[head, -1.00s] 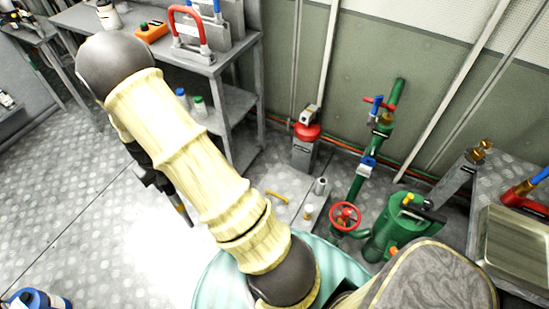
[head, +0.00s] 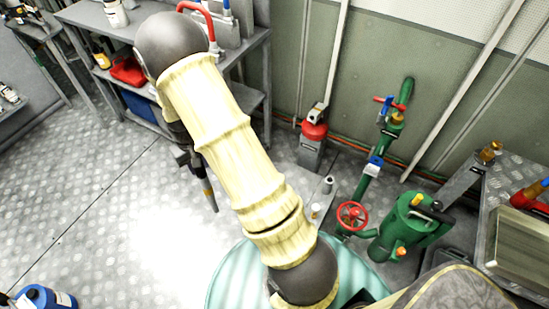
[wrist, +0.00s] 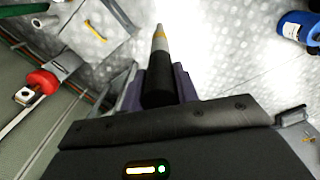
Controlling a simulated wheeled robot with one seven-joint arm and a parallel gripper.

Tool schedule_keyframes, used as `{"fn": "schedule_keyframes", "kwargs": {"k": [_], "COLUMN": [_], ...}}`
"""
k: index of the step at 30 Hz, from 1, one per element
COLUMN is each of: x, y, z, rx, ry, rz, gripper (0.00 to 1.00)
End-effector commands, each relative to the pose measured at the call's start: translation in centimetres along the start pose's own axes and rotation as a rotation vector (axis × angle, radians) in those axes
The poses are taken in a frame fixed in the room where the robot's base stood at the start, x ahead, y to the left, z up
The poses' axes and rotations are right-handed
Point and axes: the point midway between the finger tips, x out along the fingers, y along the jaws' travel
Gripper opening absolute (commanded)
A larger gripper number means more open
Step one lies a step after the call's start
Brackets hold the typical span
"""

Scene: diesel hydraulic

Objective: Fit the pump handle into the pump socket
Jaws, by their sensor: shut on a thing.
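My gripper (wrist: 158,88) is shut on the pump handle (wrist: 158,70), a dark rod with a grey, yellow-banded tapered end pointing away from the wrist. In the head view, the handle (head: 208,190) hangs tip down over open floor, left of my arm. A pale floor plate shows in the wrist view (wrist: 105,45) with a small yellow bar (wrist: 91,28) on it. In the head view, a short silver cylinder (head: 328,184) stands on that plate; it may be the pump socket, but I cannot tell. The handle is apart from the plate.
A red-topped grey device (head: 313,140) stands by the wall. Green piping with a red handwheel (head: 352,216) and a green tank (head: 400,228) are at right. A grey shelf (head: 255,45) stands behind my arm. A blue can (head: 45,298) is at lower left.

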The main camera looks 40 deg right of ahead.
Motion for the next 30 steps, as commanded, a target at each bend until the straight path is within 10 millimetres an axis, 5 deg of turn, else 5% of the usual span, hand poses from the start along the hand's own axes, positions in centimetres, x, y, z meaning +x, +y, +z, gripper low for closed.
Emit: {"fn": "schedule_keyframes", "kwargs": {"k": [5, 14, 30], "x": [0.5, 5.0, 11.6], "y": [0.1, 2.0, 9.7], "z": [-0.2, -1.9, -2.8], "rx": [0.021, 0.254, 0.722], "ry": [0.012, 0.168, 0.591], "rz": [-0.002, 0.001, 0.153], "gripper": [0.06, 0.06, 0.06]}}
